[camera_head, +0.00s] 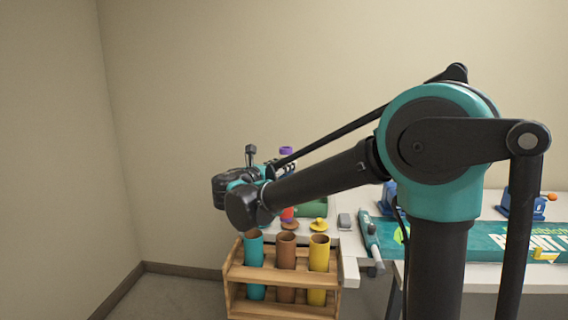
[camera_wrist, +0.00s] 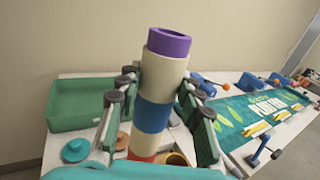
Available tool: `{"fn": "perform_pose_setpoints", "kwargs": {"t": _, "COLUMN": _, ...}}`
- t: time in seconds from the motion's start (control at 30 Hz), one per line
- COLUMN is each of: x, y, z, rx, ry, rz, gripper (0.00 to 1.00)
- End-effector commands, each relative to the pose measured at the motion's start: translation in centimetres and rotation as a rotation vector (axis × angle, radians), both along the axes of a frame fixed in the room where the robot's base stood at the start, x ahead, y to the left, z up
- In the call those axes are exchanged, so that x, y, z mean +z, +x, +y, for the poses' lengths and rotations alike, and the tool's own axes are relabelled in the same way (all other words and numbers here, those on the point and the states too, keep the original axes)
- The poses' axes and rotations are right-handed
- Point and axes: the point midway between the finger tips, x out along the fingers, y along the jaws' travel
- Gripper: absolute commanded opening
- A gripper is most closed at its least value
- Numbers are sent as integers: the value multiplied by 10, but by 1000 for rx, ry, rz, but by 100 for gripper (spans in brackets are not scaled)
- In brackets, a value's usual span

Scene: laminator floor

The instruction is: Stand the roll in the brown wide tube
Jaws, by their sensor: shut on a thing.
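In the wrist view the roll (camera_wrist: 153,117) stands nearly upright between my fingers, cream with a purple top, a blue band and a red lower part. My gripper (camera_wrist: 160,82) is shut on it from both sides. In the head view the roll's purple top (camera_head: 286,151) and red lower part (camera_head: 287,214) show behind my arm, which hides its middle. The brown wide tube (camera_head: 286,252) stands in the middle of a wooden rack, open at the top. The roll is apart from it, higher and farther back as seen there.
The wooden rack (camera_head: 283,276) also holds a teal tube (camera_head: 254,250) and a yellow tube (camera_head: 319,254). A yellow knobbed lid (camera_head: 319,224), a green bin (camera_wrist: 80,103), a teal lid (camera_wrist: 75,150) and a printed teal banner (camera_wrist: 250,118) lie on the white table behind.

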Motion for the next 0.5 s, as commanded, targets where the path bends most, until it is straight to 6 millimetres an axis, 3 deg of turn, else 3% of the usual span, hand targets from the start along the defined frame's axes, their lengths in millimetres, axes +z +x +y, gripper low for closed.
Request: {"fn": "perform_pose_setpoints", "kwargs": {"t": 0.5, "x": -38, "y": 0, "z": 0, "rx": -1, "ry": 2, "rz": 0, "gripper": 6}}
